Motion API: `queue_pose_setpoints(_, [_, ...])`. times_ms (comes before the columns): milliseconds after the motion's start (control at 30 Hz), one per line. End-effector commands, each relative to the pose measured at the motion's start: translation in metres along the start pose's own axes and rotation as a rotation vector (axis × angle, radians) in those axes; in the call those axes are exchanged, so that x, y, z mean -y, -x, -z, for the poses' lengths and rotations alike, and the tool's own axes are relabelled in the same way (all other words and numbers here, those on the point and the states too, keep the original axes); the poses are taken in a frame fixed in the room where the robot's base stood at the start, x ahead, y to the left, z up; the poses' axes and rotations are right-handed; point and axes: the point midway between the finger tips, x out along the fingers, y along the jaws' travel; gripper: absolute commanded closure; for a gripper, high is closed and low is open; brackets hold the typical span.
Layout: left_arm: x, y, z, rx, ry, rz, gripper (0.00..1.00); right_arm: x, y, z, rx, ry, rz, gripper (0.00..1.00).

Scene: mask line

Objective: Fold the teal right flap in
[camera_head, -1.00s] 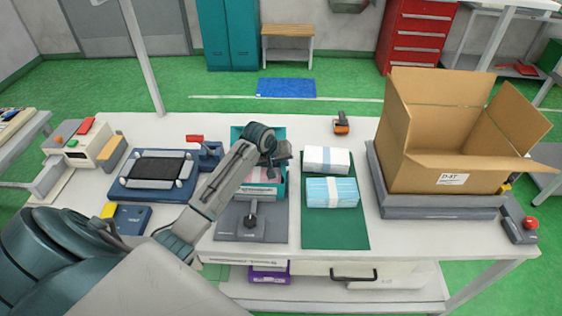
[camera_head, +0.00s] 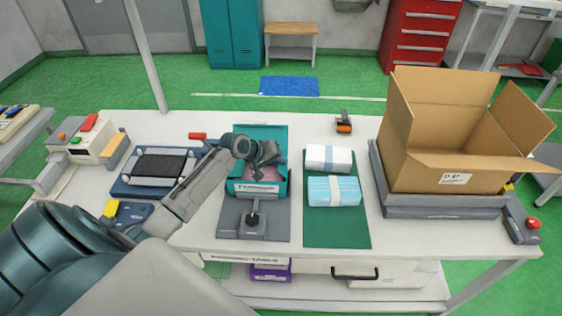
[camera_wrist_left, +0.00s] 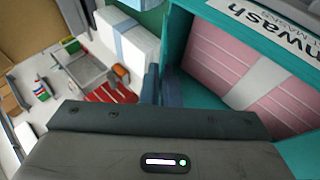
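The teal box (camera_head: 240,187) sits in a grey fixture, its lid (camera_head: 272,131) raised at the back and a white label on its front. Pink masks with a pale band (camera_wrist_left: 240,80) lie inside; they show in the wrist view. My left gripper (camera_head: 272,158) is over the box's right side, and its fingers (camera_wrist_left: 162,87) look close together at the box's teal edge in the wrist view. They appear shut with nothing clearly between them. The right flap is largely hidden by the gripper; its exact angle cannot be told. My right gripper is not in view.
A green mat (camera_head: 335,232) to the right holds a white pack (camera_head: 328,157) and a blue pack (camera_head: 333,191). A large cardboard box (camera_head: 430,173) stands farther right. The fixture's upright knob (camera_head: 253,219) is in front of the teal box.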

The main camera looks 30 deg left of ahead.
Motion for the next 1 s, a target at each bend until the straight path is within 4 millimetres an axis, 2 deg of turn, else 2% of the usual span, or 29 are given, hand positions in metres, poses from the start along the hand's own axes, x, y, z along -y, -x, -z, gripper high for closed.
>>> queue_pose_setpoints(100, [0.008,-0.003,-0.001,-0.001,0.029,-0.069,1.00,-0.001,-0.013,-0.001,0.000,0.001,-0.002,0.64])
queue_pose_setpoints(400, [0.012,-0.003,-0.001,0.000,0.078,-0.191,1.00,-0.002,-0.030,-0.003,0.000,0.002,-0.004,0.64])
queue_pose_setpoints(967, [0.011,-0.001,0.000,0.000,0.090,-0.221,1.00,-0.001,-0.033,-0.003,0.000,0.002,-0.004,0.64])
queue_pose_setpoints(1000, [0.011,-0.001,0.000,0.000,0.090,-0.221,0.90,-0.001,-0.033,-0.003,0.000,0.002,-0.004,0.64])
